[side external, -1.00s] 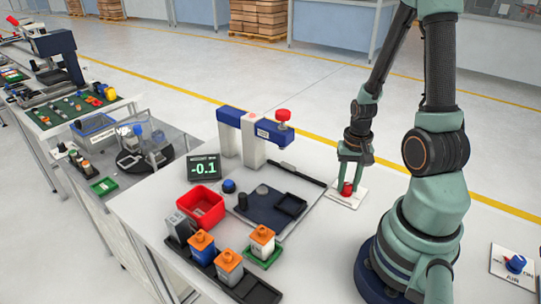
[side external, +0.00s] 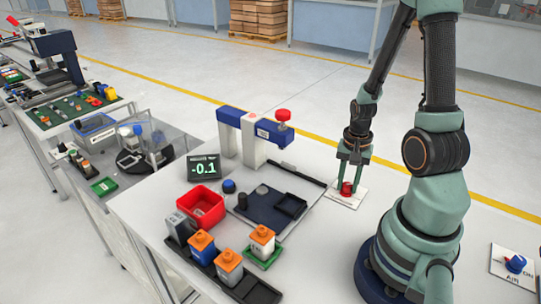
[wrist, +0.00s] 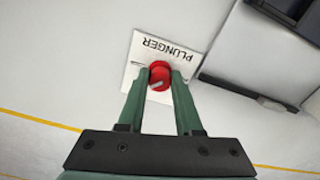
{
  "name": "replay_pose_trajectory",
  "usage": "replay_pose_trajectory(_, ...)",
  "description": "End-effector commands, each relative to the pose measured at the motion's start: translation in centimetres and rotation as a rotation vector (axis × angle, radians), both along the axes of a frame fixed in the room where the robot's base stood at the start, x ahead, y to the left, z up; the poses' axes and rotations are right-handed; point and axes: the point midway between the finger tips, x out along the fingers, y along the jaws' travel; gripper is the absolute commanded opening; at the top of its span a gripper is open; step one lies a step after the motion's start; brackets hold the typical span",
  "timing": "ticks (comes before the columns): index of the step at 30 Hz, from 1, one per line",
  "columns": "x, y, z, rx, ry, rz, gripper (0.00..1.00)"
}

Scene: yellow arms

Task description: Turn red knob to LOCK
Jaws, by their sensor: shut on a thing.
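The red knob (side external: 347,189) stands on a small white plate (side external: 335,200) at the back edge of the white table. In the wrist view the red knob (wrist: 160,73) has a pale pointer mark on its top. The white plate (wrist: 146,57) reads PLUNGER, upside down in that view. No LOCK marking can be read; the fingers cover part of the plate. My gripper (side external: 348,184) points down over the plate, with one green finger on each side of the knob. In the wrist view my gripper (wrist: 160,78) is shut on the knob.
A blue press with a red top knob (side external: 283,115) stands left of the plate, beside a dark tray (side external: 262,213). A red bin (side external: 202,207) and orange-capped bottles (side external: 229,261) are at front left. A blue AIR knob (side external: 516,263) is at far right.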

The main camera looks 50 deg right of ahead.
Motion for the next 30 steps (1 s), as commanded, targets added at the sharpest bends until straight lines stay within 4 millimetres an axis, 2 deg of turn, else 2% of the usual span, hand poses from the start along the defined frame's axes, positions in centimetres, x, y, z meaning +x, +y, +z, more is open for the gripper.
replay_pose_trajectory(2,0.0,0.0,0.0,0.0,0.0,-0.002,0.0)
replay_pose_trajectory(3,0.0,0.0,0.0,0.0,0.0,-0.002,0.38)
replay_pose_trajectory(5,0.0,0.0,0.0,0.0,0.0,-0.002,0.6)
replay_pose_trajectory(6,0.0,0.0,0.0,0.0,0.0,-0.001,0.64)
replay_pose_trajectory(19,0.1,-0.1,0.6,-0.002,-0.003,0.001,0.64)
replay_pose_trajectory(30,0.1,-0.1,4.9,-0.005,-0.005,0.0,0.64)
